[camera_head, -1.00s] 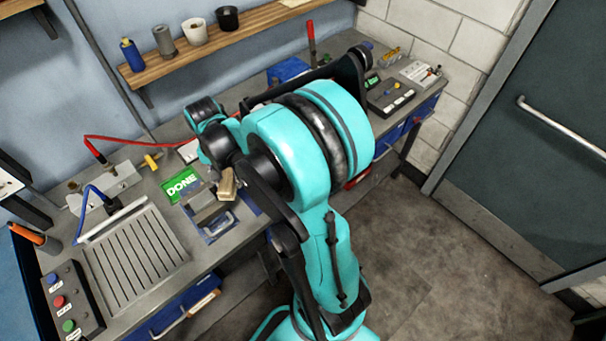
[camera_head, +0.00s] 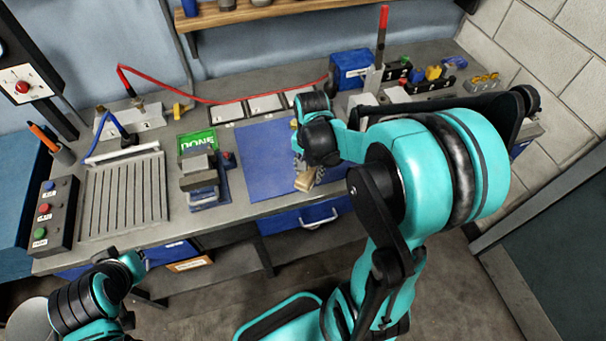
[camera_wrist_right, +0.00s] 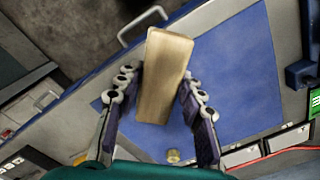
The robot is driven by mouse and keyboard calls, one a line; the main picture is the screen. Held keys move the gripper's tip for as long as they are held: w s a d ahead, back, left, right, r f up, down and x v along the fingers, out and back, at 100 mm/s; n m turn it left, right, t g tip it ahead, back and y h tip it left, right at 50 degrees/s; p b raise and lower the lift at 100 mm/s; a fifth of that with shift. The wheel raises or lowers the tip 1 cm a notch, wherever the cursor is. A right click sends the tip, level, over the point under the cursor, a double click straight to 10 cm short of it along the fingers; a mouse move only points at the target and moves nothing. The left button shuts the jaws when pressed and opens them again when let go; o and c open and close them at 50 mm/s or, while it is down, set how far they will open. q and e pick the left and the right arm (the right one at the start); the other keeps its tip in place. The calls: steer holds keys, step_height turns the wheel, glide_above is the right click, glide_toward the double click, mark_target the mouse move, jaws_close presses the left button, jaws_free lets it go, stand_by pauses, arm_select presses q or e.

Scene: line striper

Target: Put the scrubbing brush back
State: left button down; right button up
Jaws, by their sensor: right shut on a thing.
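The scrubbing brush has a pale wooden block; it shows in the right wrist view (camera_wrist_right: 165,75) and, small, in the head view (camera_head: 305,182). My right gripper (camera_wrist_right: 163,95) is shut on it, with a finger along each long side. In the head view the right gripper (camera_head: 307,168) is over the blue mat (camera_head: 255,150) at the front of the bench, partly hidden by my arm. The brush's bristles cannot be made out. Part of my left arm shows at the lower left, but its fingers do not.
A small vise (camera_head: 203,182) and a green DONE sign (camera_head: 197,141) stand left of the mat. A ribbed tray (camera_head: 125,195) and a button box (camera_head: 54,215) are further left. Grey-white plates (camera_head: 264,104) line the mat's back edge. A blue box (camera_head: 351,68) stands behind.

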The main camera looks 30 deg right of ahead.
steer(key=w+f, duration=0.2)
steer(key=w, duration=0.1)
steer(key=w+f+b, duration=0.1)
steer(key=w, duration=0.1)
steer(key=shift+w+d+f, duration=0.1)
steer(key=shift+w+f, duration=0.2)
steer(key=shift+f, duration=0.05)
steer(key=shift+f+b, duration=0.6)
steer(key=shift+f, duration=1.25)
steer(key=shift+f, duration=0.2)
steer(key=o, duration=1.2)
steer(key=shift+r, duration=0.15)
